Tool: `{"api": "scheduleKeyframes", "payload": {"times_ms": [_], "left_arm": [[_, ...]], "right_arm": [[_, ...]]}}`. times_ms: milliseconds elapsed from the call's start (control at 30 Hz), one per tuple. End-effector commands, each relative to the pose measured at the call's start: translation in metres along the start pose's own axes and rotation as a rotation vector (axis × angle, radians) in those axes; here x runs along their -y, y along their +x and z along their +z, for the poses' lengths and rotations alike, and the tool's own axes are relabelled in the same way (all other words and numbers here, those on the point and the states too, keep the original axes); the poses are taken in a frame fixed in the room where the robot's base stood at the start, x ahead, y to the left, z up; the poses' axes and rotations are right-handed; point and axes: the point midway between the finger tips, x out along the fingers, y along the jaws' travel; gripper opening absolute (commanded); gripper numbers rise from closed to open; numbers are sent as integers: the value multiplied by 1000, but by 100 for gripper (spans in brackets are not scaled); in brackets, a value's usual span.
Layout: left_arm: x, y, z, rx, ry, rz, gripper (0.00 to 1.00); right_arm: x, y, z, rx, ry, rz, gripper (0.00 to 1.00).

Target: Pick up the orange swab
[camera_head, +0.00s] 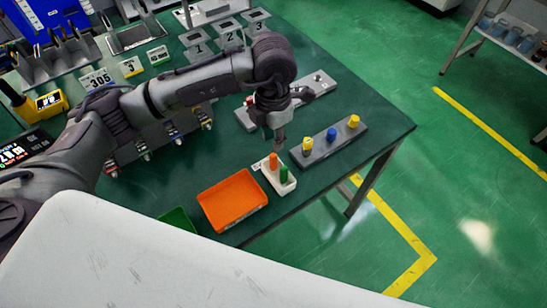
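The orange swab (273,161) stands upright in a small white holder (290,187), beside a green swab (284,174). My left gripper (278,143) points down just above and behind the orange swab. A small gap seems to lie between its tips and the swab top, but contact is hard to judge. The fingers are dark and small, so their opening is unclear. My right gripper is out of view.
An orange tray (232,201) lies left of the holder. A grey block (336,140) with yellow and blue knobs stands to the right. Another grey plate (316,86) lies behind my gripper. The table's (385,117) right end is clear.

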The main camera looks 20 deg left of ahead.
Motion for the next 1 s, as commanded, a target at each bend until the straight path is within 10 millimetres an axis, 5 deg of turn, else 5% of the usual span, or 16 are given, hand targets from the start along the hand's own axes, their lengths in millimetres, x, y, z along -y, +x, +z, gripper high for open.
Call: {"api": "scheduleKeyframes", "payload": {"times_ms": [167, 633, 933, 1000], "left_arm": [[0, 25, 0, -2, 0, -2, 29], [0, 77, 0, -2, 0, -1, 29], [0, 84, 1, 1, 1, 0, 29], [0, 84, 1, 1, 1, 0, 19]], "right_arm": [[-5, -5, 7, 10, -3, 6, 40], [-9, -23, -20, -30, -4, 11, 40], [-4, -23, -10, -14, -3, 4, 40], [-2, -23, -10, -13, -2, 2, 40]]}}
